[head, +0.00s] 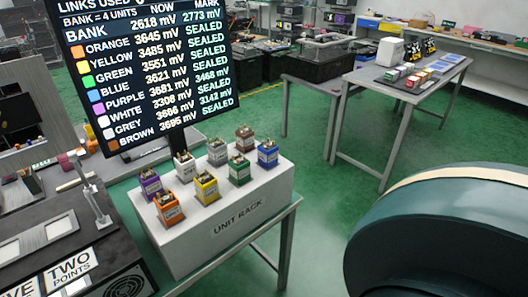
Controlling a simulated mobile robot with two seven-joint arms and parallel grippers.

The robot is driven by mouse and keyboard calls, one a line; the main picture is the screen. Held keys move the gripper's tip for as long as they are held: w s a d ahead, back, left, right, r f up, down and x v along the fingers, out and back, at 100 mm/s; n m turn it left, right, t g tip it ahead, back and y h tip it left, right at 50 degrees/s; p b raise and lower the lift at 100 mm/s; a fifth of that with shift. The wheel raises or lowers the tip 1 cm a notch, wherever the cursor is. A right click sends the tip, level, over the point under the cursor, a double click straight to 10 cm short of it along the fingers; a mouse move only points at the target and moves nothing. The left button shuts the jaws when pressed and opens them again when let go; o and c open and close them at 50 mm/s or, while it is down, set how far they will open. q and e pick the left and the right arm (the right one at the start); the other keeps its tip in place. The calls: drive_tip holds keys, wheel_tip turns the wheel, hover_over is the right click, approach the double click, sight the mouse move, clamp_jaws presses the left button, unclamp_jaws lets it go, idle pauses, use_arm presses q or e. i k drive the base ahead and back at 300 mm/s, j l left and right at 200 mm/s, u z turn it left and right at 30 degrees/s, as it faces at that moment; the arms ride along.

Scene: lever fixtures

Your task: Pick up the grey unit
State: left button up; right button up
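The grey unit (217,152) is a small block with a light grey body and a brownish top. It stands upright in the back row on the white unit rack (240,215), between a white unit (184,166) and a brown unit (244,139). The white and grey units look much alike in colour. Neither of my grippers shows in the head view, and nothing is holding the grey unit.
Purple (150,184), orange (168,208), yellow (206,188), green (239,170) and blue (267,154) units share the rack. A display board (145,70) rises behind it. A dark bench fixture (75,250) stands left. A large dark green rounded form (450,240) fills the lower right.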

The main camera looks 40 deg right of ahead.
sight(217, 150)
drive_tip(key=l+u, duration=0.4)
drive_tip(key=l, duration=0.85)
